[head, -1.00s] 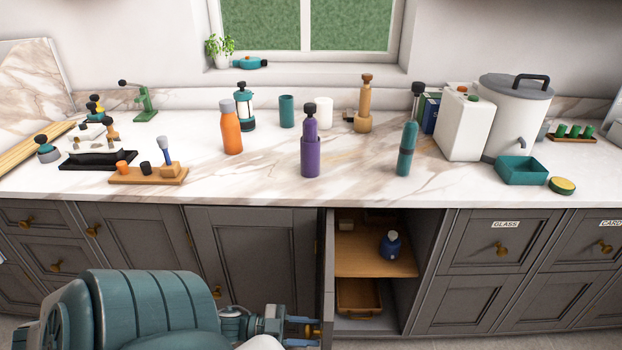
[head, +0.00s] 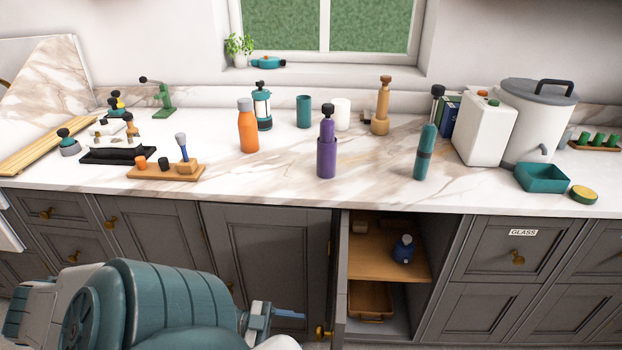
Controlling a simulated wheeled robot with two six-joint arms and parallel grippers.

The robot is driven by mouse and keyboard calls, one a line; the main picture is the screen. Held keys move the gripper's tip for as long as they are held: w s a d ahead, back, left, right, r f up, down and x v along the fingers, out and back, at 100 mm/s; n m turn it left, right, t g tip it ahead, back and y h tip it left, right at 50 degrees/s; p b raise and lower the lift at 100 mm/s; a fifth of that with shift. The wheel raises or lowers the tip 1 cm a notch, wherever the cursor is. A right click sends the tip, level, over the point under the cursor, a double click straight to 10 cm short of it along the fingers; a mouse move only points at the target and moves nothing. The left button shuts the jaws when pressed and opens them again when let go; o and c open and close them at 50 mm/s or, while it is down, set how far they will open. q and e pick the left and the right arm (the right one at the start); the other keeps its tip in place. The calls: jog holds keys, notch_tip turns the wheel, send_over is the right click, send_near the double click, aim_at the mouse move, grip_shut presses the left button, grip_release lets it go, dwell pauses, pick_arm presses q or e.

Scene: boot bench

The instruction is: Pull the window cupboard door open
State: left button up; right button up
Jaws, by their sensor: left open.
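The window cupboard door (head: 341,285) stands swung out toward me below the counter, seen nearly edge-on, its lower end cut off by the frame. Its brass knob (head: 322,331) is on the left-facing side near the bottom of the head view. My left gripper (head: 300,315) is open and empty, a little left of the knob and apart from it. Its blue finger shows, while its lower part is partly hidden behind my own arm. The cupboard's inside shows a wooden shelf (head: 375,258). My right gripper is not in view.
A dark blue bottle (head: 403,250) stands on the shelf, with a wooden tray (head: 370,300) below. A closed grey door (head: 268,260) is left of the opening. The marble counter (head: 270,192) above holds several bottles and containers. A drawer labelled GLASS (head: 520,248) is to the right.

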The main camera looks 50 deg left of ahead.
pick_arm(q)
jog(key=shift+v, duration=2.25)
